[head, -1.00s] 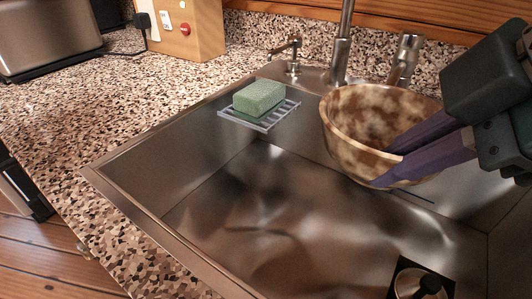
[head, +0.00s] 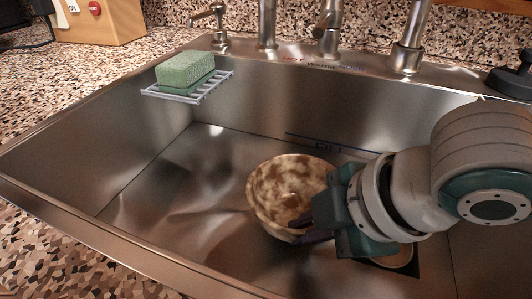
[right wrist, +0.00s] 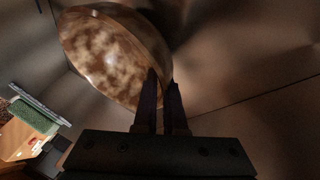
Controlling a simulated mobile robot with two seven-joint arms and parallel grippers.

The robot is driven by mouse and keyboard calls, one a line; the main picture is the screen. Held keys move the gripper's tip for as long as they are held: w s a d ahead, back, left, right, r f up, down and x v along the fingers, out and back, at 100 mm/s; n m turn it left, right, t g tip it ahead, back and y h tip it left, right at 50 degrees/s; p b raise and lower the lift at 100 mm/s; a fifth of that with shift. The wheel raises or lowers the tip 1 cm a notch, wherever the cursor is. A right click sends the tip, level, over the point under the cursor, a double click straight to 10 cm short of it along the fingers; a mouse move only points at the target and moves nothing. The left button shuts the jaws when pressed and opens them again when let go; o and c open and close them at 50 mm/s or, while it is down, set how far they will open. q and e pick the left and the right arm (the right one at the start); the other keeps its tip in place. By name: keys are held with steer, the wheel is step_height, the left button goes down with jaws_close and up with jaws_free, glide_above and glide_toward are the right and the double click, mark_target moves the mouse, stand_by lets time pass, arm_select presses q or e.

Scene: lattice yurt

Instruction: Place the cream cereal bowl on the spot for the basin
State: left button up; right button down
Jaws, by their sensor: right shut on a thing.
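The cereal bowl (head: 285,187) is cream with brown mottling and is down inside the steel sink basin (head: 150,220). It looks slightly tilted, and I cannot tell whether it touches the basin floor. My right gripper (head: 308,222) is shut on the bowl's rim at its near right side. In the right wrist view the two dark fingers (right wrist: 160,100) pinch the rim of the bowl (right wrist: 105,55). My left gripper is not in view.
A green sponge (head: 185,70) sits on a wire rack (head: 190,92) at the sink's back left corner. Several taps, including one tall one (head: 410,40), line the back edge. A dark square with a drain fitting (head: 405,262) lies partly behind my right arm. The basin's left floor is clear.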

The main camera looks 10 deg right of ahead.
steer(key=shift+f, duration=0.45)
steer(key=shift+f, duration=0.1)
steer(key=c, duration=1)
jaws_free()
steer(key=shift+r, duration=0.4)
steer(key=p+v, duration=0.4)
steer(key=v, duration=0.7)
steer(key=shift+d+r, duration=0.15)
steer(key=shift+s, duration=0.1)
